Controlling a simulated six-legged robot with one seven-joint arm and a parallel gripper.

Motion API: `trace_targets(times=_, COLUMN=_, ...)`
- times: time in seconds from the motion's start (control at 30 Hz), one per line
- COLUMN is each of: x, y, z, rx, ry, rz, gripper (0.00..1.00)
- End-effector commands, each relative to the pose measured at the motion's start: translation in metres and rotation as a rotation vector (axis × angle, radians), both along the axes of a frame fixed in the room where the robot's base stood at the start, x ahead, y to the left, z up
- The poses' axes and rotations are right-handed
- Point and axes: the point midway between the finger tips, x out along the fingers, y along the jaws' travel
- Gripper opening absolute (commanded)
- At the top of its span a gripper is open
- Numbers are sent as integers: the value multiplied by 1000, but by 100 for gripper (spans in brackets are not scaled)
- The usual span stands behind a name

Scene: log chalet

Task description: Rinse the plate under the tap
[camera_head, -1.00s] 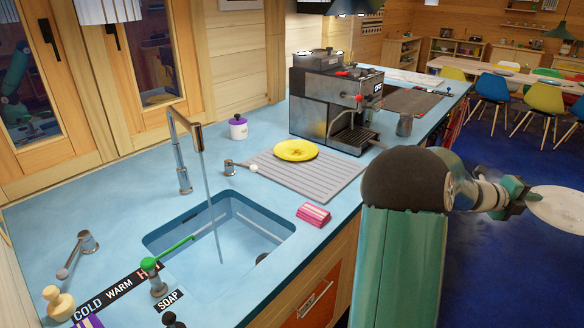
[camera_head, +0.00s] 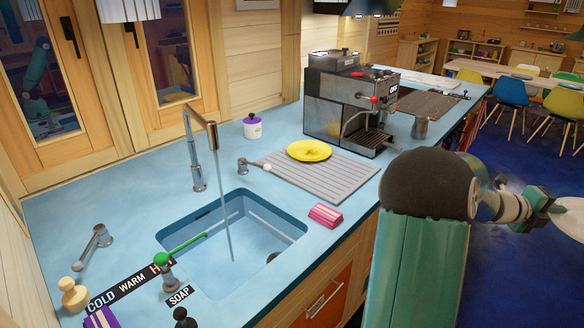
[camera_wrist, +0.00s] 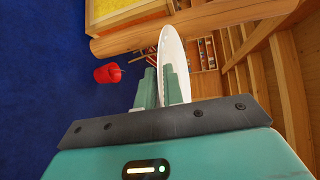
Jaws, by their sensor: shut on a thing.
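My gripper (camera_wrist: 162,88) is shut on a white plate (camera_wrist: 173,52), which stands edge-on between the fingers in the wrist view. In the head view the plate (camera_head: 571,216) is cut off by the right edge, well away from the sink. The tap (camera_head: 200,150) stands behind the sink (camera_head: 275,222), and a thin stream of water (camera_head: 221,205) falls from its spout into the basin. A green-knobbed lever (camera_head: 165,262) sits by the COLD, WARM, HOT label strip (camera_head: 130,285). A yellow plate (camera_head: 310,151) with brownish marks lies on the ridged drainboard (camera_head: 335,183).
A pink sponge (camera_head: 325,215) lies right of the sink. A coffee machine (camera_head: 350,105) and a metal jug (camera_head: 420,127) stand farther back. Chairs (camera_head: 510,98) stand beyond open blue floor. A red object (camera_wrist: 107,74) shows in the wrist view.

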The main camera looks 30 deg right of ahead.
Motion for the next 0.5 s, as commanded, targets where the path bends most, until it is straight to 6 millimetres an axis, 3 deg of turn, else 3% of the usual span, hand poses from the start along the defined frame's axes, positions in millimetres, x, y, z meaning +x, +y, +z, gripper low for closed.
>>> trace_targets(times=0.5, x=-38, y=-5, z=1, rx=-1, ry=0, rz=-1, gripper=0)
